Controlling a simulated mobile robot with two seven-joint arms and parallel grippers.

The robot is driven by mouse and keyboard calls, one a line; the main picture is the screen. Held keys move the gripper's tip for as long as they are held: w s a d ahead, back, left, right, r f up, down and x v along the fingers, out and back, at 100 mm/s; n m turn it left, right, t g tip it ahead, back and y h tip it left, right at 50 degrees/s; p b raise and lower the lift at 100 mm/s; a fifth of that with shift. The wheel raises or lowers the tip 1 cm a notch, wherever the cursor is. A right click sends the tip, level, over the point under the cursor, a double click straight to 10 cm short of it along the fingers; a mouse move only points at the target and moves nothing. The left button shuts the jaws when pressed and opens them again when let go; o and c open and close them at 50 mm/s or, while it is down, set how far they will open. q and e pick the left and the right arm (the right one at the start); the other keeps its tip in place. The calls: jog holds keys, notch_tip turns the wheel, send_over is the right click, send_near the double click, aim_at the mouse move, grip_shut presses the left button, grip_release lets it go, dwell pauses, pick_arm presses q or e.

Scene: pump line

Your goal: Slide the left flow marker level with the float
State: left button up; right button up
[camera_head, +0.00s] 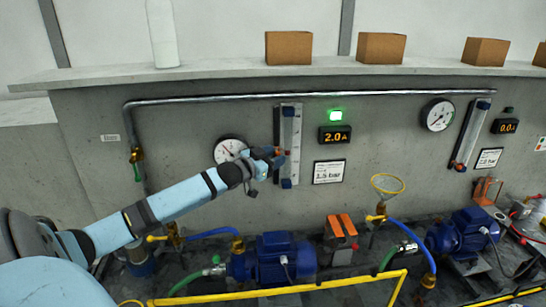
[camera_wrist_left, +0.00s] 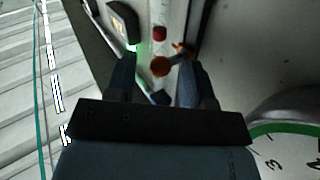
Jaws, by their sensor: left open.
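The left flow meter (camera_head: 289,112) is a pale upright panel on the concrete wall with blue end fittings. My left gripper (camera_head: 277,154) is at its lower half, with the arm coming in from the lower left. In the left wrist view the gripper (camera_wrist_left: 157,64) is open, its two dark fingers to either side of an orange round knob (camera_wrist_left: 161,66), which looks like the flow marker. I cannot tell if the fingers touch it. A small red piece (camera_wrist_left: 159,33), which looks like the float, shows beyond the knob, apart from it. In the head view, the gripper largely hides the marker.
A round gauge (camera_head: 229,149) is left of the meter. A lit display (camera_head: 334,135), green lamp (camera_head: 336,115) and label (camera_head: 329,172) are to its right. A second flow meter (camera_head: 470,134) is farther right. Blue pumps (camera_head: 277,258) and a yellow rail (camera_head: 270,292) stand below.

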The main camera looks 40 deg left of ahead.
pick_arm(q)
grip_shut()
jog(key=shift+f+p, duration=0.3)
grip_release()
jog(key=shift+s, duration=0.1)
jog(key=s+a+b, duration=0.1)
jog(key=s, duration=1.2)
jog(key=shift+s+b, duration=0.3)
jog(key=shift+b, duration=0.1)
jog(key=shift+a, duration=0.1)
